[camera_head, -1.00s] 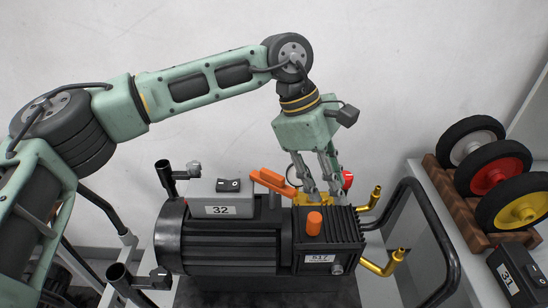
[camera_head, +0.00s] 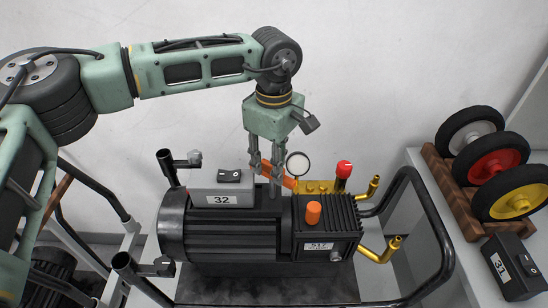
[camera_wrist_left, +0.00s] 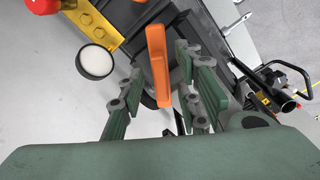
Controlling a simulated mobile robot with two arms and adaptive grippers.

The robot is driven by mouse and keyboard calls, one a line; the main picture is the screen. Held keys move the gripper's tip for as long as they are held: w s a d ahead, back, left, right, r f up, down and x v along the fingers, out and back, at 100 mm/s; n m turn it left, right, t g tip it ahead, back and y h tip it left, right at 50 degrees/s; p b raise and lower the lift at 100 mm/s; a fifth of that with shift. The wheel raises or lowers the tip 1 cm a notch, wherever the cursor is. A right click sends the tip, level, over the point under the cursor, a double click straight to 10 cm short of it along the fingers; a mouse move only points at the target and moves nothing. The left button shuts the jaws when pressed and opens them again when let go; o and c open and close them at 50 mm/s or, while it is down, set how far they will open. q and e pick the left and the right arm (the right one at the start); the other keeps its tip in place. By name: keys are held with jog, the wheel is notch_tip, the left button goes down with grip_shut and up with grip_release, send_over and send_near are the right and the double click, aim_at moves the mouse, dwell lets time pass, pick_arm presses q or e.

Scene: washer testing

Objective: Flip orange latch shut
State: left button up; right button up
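The orange latch (camera_head: 288,182) is at the back of the black pump (camera_head: 235,240), beside a yellow block (camera_head: 318,187). My left gripper (camera_head: 266,188) points down at it, and its fingers partly hide it. In the left wrist view, the latch (camera_wrist_left: 157,60) is a long orange bar, seen between the two spread fingers of my left gripper (camera_wrist_left: 160,105). The gripper looks open and does not appear to grip it; contact cannot be told. My right gripper is not in view.
A grey box labelled 32 (camera_head: 222,188) sits left of the gripper. A round gauge (camera_head: 298,163) and a red knob (camera_head: 344,169) stand to the right. An orange cap (camera_head: 313,212) is on the pump top. A wooden rack (camera_head: 455,195) with wheels is at right.

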pick_arm(q)
grip_shut()
dwell(0.3)
